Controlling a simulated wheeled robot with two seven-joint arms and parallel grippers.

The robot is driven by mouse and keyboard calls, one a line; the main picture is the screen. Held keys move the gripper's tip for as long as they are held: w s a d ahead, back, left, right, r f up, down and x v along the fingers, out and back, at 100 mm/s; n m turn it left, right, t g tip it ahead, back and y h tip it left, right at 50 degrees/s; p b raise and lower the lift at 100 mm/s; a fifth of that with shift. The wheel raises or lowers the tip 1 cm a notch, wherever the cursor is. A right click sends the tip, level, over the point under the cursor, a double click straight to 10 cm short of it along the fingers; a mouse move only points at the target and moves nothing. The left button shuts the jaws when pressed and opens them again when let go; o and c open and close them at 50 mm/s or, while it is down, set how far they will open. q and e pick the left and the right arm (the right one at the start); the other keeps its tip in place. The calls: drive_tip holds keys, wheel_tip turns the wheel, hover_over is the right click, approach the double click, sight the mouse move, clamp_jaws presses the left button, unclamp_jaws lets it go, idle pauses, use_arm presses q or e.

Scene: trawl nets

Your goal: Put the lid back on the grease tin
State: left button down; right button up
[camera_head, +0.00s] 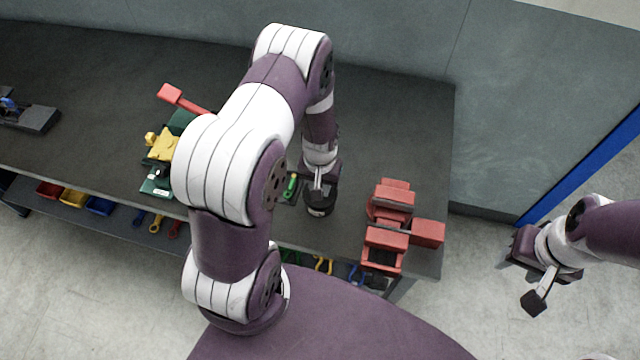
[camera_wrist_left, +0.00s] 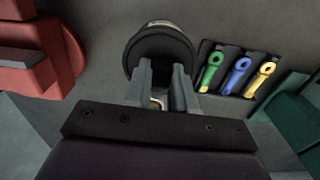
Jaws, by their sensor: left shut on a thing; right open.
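My left gripper (camera_head: 318,178) points down over a dark round grease tin (camera_head: 319,210) near the bench's front edge. Its fingers are shut on the black lid, whose round top (camera_wrist_left: 160,46) shows just past the fingertips (camera_wrist_left: 163,85) in the left wrist view. The lid is over the tin, and a pale band of the tin (camera_wrist_left: 160,25) shows beyond the lid's far edge. I cannot tell whether the lid touches the rim or sits just above it. My right gripper (camera_head: 528,272) is open and empty, off the bench to the right.
A red vise (camera_head: 388,225) stands right of the tin. A dark tray with green, blue and yellow-handled tools (camera_wrist_left: 237,70) lies beside the tin. A yellow object (camera_head: 162,146) and green things stand farther left. The bench behind the tin (camera_head: 390,120) is clear.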

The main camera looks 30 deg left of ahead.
use_arm(q)
drive_tip(key=shift+c, duration=1.9)
unclamp_jaws()
drive_tip(key=shift+r+p, duration=2.95)
drive_tip(key=shift+r, duration=0.5)
clamp_jaws()
drive_tip(key=shift+f, duration=0.15)
